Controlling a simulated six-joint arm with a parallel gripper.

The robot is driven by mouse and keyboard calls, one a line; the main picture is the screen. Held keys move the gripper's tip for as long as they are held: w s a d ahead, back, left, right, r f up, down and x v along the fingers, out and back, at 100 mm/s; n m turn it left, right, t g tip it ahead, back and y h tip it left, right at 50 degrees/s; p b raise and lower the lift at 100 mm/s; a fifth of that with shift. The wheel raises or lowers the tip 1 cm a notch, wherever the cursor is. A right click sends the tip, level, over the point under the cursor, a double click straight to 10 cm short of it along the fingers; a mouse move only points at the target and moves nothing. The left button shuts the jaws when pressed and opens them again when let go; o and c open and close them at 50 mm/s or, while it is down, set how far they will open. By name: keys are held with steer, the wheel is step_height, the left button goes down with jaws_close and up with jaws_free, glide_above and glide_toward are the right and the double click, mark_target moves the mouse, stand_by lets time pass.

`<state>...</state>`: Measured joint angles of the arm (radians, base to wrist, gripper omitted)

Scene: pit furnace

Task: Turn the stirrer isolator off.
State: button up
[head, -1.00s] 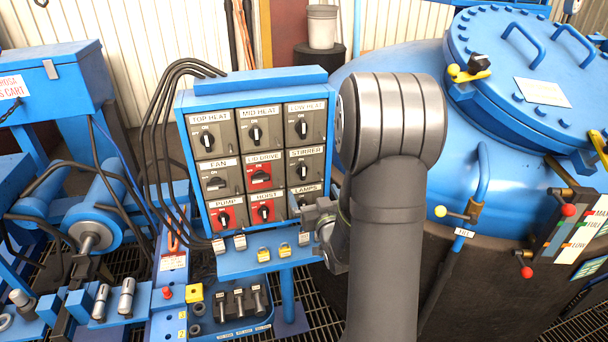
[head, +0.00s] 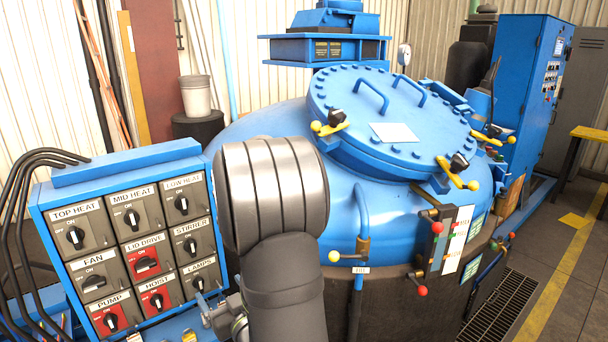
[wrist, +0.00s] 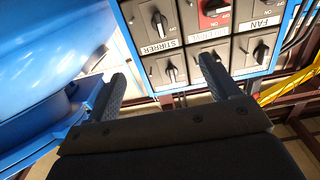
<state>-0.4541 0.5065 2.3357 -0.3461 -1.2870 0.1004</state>
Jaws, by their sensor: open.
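The stirrer isolator (head: 190,244) is a black rotary knob on a grey plate in the right column of the blue-framed switch panel. Its handle stands close to vertical, toward the ON mark. The stirrer knob also shows at the top of the wrist view (wrist: 159,21), where the panel appears upside down. My gripper (wrist: 162,70) is open and empty, its two fingers apart, with the panel beyond them. In the head view my gripper (head: 216,312) is low at the panel's right edge, near the lamps switch (head: 199,282); its fingertips are hard to make out.
Neighbouring switches crowd the stirrer: low heat (head: 182,204) above, red lid drive (head: 146,264) to its left. The fan knob (head: 94,283) lies flat. Black cables arch at the panel's left. The blue furnace vessel (head: 340,215) stands close on the right, with lid clamps and levers.

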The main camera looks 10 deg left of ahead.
mark_target(192, 247)
steer(key=shift+w+a+r, duration=0.45)
steer(key=shift+w+a, duration=0.05)
steer(key=shift+a, duration=0.1)
steer(key=c, duration=0.3)
steer(key=shift+w+a, duration=0.15)
steer(key=shift+w, duration=0.05)
steer(key=c, duration=0.4)
steer(key=shift+w+a, duration=0.25)
steer(key=shift+c, duration=0.9)
steer(key=x, duration=1.6)
steer(key=shift+w+a, duration=0.15)
jaws_close()
